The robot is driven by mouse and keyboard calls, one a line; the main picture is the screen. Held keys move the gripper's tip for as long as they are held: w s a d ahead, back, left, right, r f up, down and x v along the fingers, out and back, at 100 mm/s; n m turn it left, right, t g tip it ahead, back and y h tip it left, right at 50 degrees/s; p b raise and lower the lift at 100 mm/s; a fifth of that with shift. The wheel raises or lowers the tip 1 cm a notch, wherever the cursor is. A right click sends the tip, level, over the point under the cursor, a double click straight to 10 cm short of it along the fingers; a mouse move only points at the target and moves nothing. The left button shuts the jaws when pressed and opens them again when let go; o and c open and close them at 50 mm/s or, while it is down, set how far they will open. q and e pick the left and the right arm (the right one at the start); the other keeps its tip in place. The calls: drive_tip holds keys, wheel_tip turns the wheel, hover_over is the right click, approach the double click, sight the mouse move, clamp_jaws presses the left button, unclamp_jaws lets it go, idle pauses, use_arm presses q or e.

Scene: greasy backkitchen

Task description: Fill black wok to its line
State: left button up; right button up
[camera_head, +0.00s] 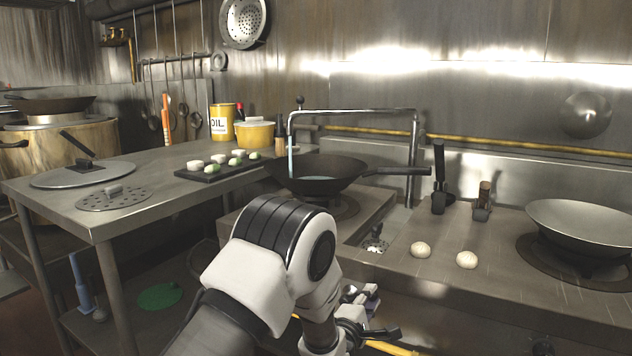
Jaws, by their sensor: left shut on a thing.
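The black wok (342,176) sits on the left burner of the range, its handle (395,171) pointing right. A swing faucet (350,111) arches over it, and a pale stream of water (291,158) falls into it. Some bluish water (316,179) shows inside; I cannot make out a fill line. My left gripper (372,318) is low at the range's front, below and right of the wok. It is shut on a small dark lever-like part (382,334), mostly hidden by my gripper and too small to identify surely. My right gripper is not in view.
A second wok (585,224) sits on the right burner. The left steel table (160,205) holds a tray (215,171), an oil tin (221,122) and lids.

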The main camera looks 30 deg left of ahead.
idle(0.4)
use_arm(q)
drive_tip(key=shift+d+f+b, duration=0.3)
drive_tip(key=shift+f+b, duration=0.25)
drive_tip(key=shift+f, duration=0.35)
drive_tip(key=shift+d+f+b, duration=0.3)
drive_tip(key=shift+f+b, duration=0.2)
drive_tip(key=shift+f, duration=0.4)
drive_tip(key=shift+f+b, duration=0.3)
drive_tip(key=shift+f, duration=0.25)
drive_tip(key=shift+s, duration=0.1)
drive_tip(key=shift+f, duration=0.15)
drive_tip(key=o, duration=1)
drive_tip(key=shift+f, duration=0.1)
